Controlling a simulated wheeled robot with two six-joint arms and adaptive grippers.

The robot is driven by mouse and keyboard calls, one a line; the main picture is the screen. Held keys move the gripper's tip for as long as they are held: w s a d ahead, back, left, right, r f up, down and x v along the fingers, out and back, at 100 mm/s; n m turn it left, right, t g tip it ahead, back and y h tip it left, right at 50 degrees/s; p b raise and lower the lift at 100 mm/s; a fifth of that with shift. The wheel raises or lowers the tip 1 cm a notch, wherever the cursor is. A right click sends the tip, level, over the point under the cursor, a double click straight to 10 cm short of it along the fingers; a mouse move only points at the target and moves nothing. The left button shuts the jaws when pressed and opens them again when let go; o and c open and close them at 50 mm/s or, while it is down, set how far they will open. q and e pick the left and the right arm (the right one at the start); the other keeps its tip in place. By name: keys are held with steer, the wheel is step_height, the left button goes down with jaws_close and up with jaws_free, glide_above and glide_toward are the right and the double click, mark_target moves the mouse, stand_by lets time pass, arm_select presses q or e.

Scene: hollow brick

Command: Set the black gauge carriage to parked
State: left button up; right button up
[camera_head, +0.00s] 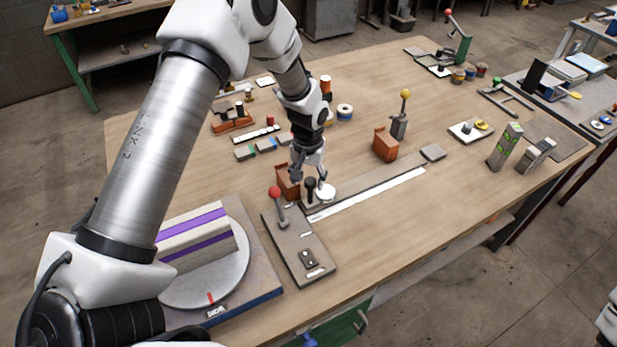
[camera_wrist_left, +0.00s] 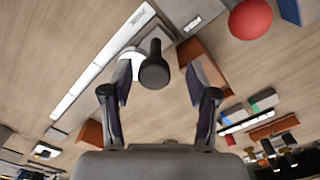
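The black gauge carriage (camera_head: 310,188), with its upright black knob, is at the left end of a long grey rail (camera_head: 380,184) in the head view. A white disc (camera_head: 326,192) sits beside it. In the left wrist view the black knob (camera_wrist_left: 154,68) shows between and beyond my fingers, with the white disc (camera_wrist_left: 133,62) partly behind it. My left gripper (camera_head: 309,178) is pointing down just over the carriage. Its fingers (camera_wrist_left: 158,92) are spread, with visible space to the knob. The carriage's base is partly hidden. My right gripper is out of view.
An orange bracket (camera_head: 287,182) stands close beside the carriage; another (camera_head: 385,145) stands farther along the rail. A red-knobbed lever (camera_head: 276,195) on a grey plate is near at left. A turntable (camera_head: 215,275) is at front left.

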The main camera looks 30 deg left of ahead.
arm_select(q)
steer(key=shift+r, duration=0.1)
steer(key=shift+d+r, duration=0.1)
steer(key=shift+r, duration=0.1)
step_height(320, 180, up, 12)
steer(key=shift+f, duration=0.25)
